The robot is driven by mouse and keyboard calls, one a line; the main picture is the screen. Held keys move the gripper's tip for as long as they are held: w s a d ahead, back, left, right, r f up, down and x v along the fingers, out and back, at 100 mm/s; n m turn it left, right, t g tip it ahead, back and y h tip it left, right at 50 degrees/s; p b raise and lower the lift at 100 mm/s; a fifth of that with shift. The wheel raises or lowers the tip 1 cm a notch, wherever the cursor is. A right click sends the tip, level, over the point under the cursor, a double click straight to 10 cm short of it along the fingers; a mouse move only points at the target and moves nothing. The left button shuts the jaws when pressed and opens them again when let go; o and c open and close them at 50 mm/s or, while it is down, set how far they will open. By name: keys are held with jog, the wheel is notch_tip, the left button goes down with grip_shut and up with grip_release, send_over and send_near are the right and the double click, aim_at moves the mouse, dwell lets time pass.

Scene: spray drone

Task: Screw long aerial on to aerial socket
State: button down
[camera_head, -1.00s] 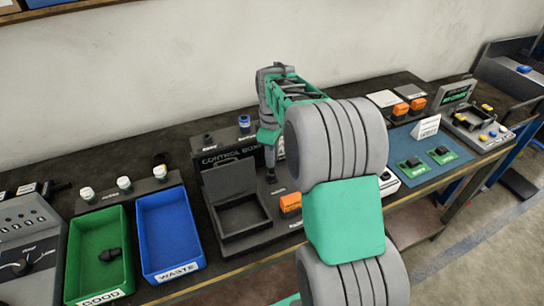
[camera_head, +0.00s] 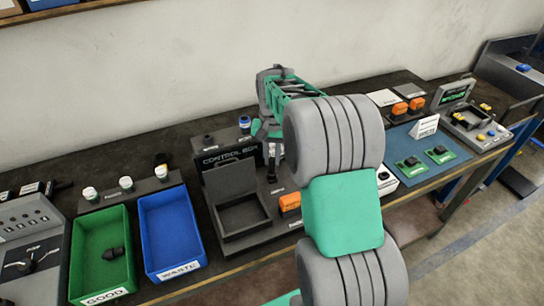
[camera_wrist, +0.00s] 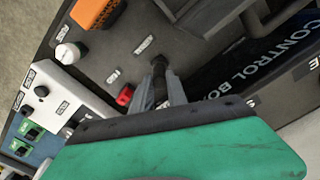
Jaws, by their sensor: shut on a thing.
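My gripper (camera_wrist: 162,92) is shut on a thin dark rod, which looks like the long aerial (camera_wrist: 159,86). The rod's far end meets or nearly meets a small dark round fitting (camera_wrist: 157,61) on the dark panel. This fitting looks like the aerial socket; whether the threads are engaged cannot be seen. In the head view my gripper (camera_head: 271,163) points down at the control box unit, right of its raised lettered panel (camera_head: 226,158). My arm hides part of this area.
An orange block (camera_head: 290,201) and a red part (camera_wrist: 125,95) are near the gripper. The open dark tray (camera_head: 243,238) stands left of it. Green (camera_head: 74,283) and blue (camera_head: 146,250) bins are farther left. A blue mat (camera_head: 408,180) lies to the right.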

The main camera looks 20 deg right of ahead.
jog(key=m, duration=0.6)
jog(key=shift+p, duration=0.3)
jog(key=m, duration=0.7)
jog(key=shift+m, duration=0.9)
jog(key=m, duration=0.4)
jog(key=shift+m+p, duration=0.3)
jog(key=shift+p, duration=0.1)
jog(key=m, duration=0.4)
jog(key=shift+f, duration=0.1)
jog(key=c, duration=1.7)
grip_release()
jog(key=o, duration=0.5)
jog(key=shift+c, duration=0.2)
